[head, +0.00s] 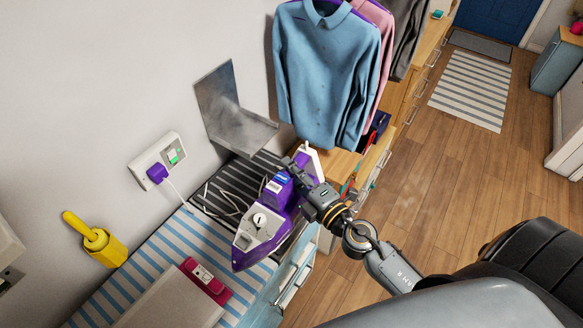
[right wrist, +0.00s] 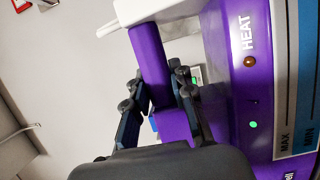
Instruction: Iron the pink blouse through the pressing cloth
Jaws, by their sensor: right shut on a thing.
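The purple and white iron (head: 262,228) is in the middle of the head view, at the edge between a dark ribbed rest and a striped cover. I cannot tell whether it touches the surface. My right gripper (head: 303,183) is shut on its purple handle, which shows between the fingers in the right wrist view (right wrist: 155,75). A pale flat cloth (head: 168,304) lies on the striped cover, partly cut off by the frame. A crimson-pink folded piece (head: 207,283) with a small pale label shows at its edge; I cannot tell whether it is the blouse. My left gripper is out of view.
The dark ribbed rest (head: 218,208) sits below a bent metal plate (head: 232,110) on the wall. A socket with a purple plug (head: 157,172) and a yellow holder (head: 103,248) are at left. Blue (head: 325,65) and pink shirts hang behind. Wooden floor is clear at right.

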